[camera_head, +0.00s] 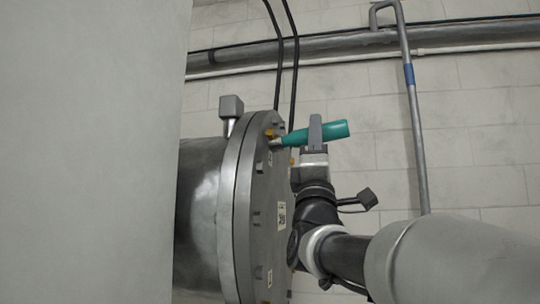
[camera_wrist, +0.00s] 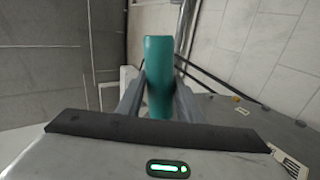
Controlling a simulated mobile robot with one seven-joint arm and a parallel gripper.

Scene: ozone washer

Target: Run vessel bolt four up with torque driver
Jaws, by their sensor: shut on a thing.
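The torque driver has a teal handle (camera_head: 330,131) and lies nearly level in the head view, its tip pointing left at the upper face of the vessel flange. My gripper (camera_head: 316,130) is shut on the handle, which also shows between the fingers in the wrist view (camera_wrist: 158,80). The grey round vessel flange (camera_head: 235,200) stands upright with several bolts on its face. The driver's tip is close to an orange-yellow bolt (camera_head: 269,133) near the flange top. I cannot tell whether it touches. The tip is hidden in the wrist view. Small label plates sit by the bolts.
A pale wall or panel (camera_head: 90,150) fills the left of the head view. A grey pipe (camera_head: 412,110) with a blue band runs down behind my arm. Two black cables (camera_head: 280,60) hang above the flange. Free room lies right of the handle.

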